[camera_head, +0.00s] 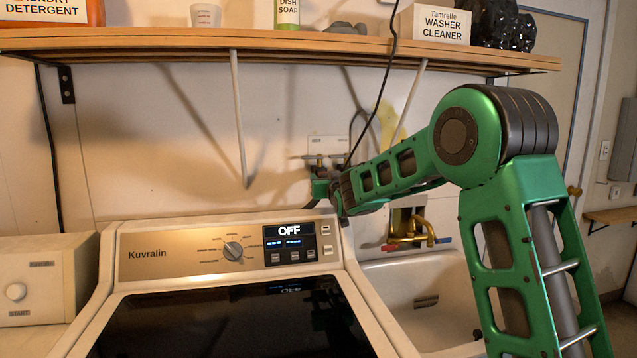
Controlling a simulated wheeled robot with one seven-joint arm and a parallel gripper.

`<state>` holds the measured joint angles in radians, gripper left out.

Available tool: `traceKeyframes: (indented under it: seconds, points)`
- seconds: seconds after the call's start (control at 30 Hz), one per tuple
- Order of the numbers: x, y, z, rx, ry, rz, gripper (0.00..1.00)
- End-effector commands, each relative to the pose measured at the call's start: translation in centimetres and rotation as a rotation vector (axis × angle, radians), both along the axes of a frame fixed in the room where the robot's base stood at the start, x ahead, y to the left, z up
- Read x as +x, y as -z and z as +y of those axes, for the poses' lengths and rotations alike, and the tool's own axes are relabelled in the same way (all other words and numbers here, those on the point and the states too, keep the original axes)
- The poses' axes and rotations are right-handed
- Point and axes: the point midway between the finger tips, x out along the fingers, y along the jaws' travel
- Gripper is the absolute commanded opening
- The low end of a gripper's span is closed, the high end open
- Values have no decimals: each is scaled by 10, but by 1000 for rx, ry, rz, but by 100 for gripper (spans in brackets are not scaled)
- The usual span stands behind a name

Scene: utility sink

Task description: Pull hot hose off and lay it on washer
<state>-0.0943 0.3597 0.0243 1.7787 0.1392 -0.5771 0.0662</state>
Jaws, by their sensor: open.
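The white washer (170,270) stands in front of me with its dark glass lid closed and its panel reading OFF. On the wall behind it is a pale outlet box (328,145) with small valve handles. My green arm reaches in from the right, and my gripper (320,187) is just below this box, above the back right corner of the washer. It is open; its fingertips are small and partly hidden by my wrist. I cannot make out the hot hose clearly, since my gripper and wrist cover the area under the valves.
A wooden shelf (260,43) with bottles and boxes runs above, held by slanted brackets. A black cable (378,105) hangs from it near my wrist. A sink (415,285) with a brass faucet (412,238) is at right. The washer's lid top is clear.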

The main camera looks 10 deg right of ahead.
Motion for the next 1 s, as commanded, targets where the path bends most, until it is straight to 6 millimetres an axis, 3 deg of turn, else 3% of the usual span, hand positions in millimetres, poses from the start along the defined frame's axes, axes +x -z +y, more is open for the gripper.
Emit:
traceKeyframes:
  seconds: [0.93, 1.0]
  points:
    - [0, 0, 0, 0, 0, 0, 44]
    - [0, 0, 0, 0, 0, 0, 29]
